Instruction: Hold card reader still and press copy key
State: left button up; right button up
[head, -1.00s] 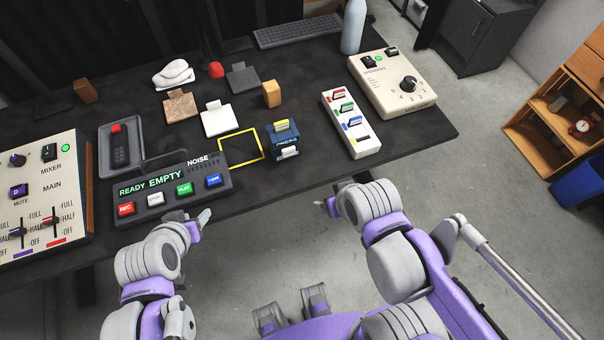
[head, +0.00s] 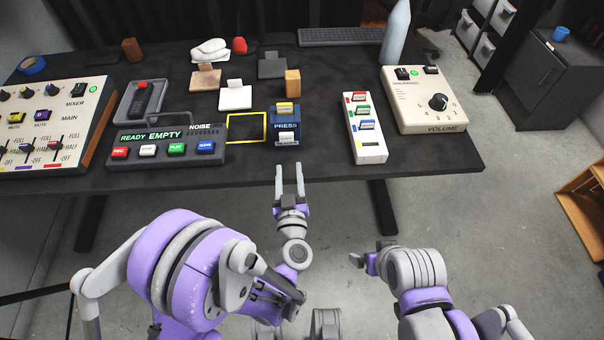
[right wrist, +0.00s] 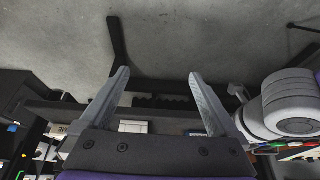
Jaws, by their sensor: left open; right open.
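I cannot read a copy label on the yellow key (head: 285,107). My left gripper (head: 289,172) is open and empty, its fingers pointing at the blue box from just in front of the table edge, apart from it. My right gripper (head: 361,262) is low, away from the table. In the right wrist view its fingers (right wrist: 158,80) are spread with nothing between them.
A recorder (head: 165,137) with coloured keys stands left of the yellow outline (head: 262,127). A white switch strip (head: 372,157) and a volume box (head: 462,112) stand right. A mixer (head: 88,125) is far left. A wooden block (head: 292,83) stands behind the blue box.

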jog(key=w+a+r+m+g+y, duration=0.1)
jog(key=w+a+r+m+y, duration=0.15)
jog(key=w+r+m, duration=0.4)
jog(key=m+g+y, duration=0.4)
jog(key=m+y, duration=0.8)
send_near(285, 114)
pick_arm(q)
jog(key=shift+a+f, duration=0.1)
pick_arm(e)
jog(key=shift+n, duration=0.25)
jog(key=x, duration=1)
jog(key=shift+w+f, duration=0.1)
jog(key=shift+f, duration=0.15)
pick_arm(q)
jog(key=shift+c, duration=0.2)
pick_arm(e)
jog(key=c, duration=1.5)
pick_arm(q)
grip_shut()
